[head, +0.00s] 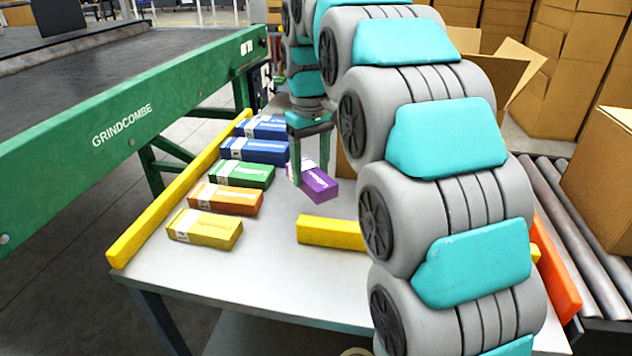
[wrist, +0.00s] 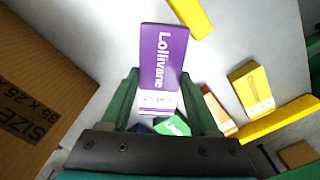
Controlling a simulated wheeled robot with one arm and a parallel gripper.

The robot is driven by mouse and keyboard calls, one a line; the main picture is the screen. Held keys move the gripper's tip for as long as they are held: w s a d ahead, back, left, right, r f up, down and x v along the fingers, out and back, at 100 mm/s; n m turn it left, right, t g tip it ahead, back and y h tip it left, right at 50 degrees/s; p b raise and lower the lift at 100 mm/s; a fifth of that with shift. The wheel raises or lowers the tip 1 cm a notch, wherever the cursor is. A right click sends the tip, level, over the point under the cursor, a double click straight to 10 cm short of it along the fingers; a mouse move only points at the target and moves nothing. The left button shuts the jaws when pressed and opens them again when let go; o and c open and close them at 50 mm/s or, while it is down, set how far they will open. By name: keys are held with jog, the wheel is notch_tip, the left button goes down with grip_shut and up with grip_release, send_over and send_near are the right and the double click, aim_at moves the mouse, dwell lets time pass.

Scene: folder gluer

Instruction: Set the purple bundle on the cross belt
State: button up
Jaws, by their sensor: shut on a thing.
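The purple bundle (head: 319,186) is held tilted at the far middle of the grey table, and its purple face with a white end shows in the wrist view (wrist: 163,58). My gripper (head: 309,160) is shut on its white-ended part; both green fingers flank it in the wrist view (wrist: 163,102). I cannot tell whether the bundle touches the table. A wide dark belt (head: 120,58) in a green frame (head: 120,128) marked GRINDCOMBE runs along the left, apart from the bundle. No label shows whether it is the cross belt.
Blue, green (head: 241,174), orange (head: 226,198) and yellow (head: 205,229) bundles line the table's left side beside a yellow rail (head: 180,193). A yellow bar (head: 331,232) lies mid-table. A cardboard box (wrist: 38,95) stands close to my gripper. Rollers (head: 580,235) run at right.

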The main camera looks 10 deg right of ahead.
aim_at(316, 173)
jog(key=shift+w+d+f, duration=0.3)
jog(key=shift+w+f, duration=0.35)
jog(key=shift+w+d+f, duration=0.25)
jog(key=shift+w+f, duration=0.45)
jog(key=shift+w+d+f, duration=0.3)
jog(key=shift+w+f, duration=0.35)
jog(key=shift+w+f+p, duration=0.15)
jog(key=shift+f+p, duration=0.05)
jog(key=shift+f, duration=0.6)
jog(key=shift+w+f+p, duration=0.1)
jog(key=shift+f+p, duration=0.05)
jog(key=shift+f, duration=0.6)
jog(key=shift+f, duration=0.1)
jog(key=o, duration=1.4)
jog(key=shift+o, duration=0.2)
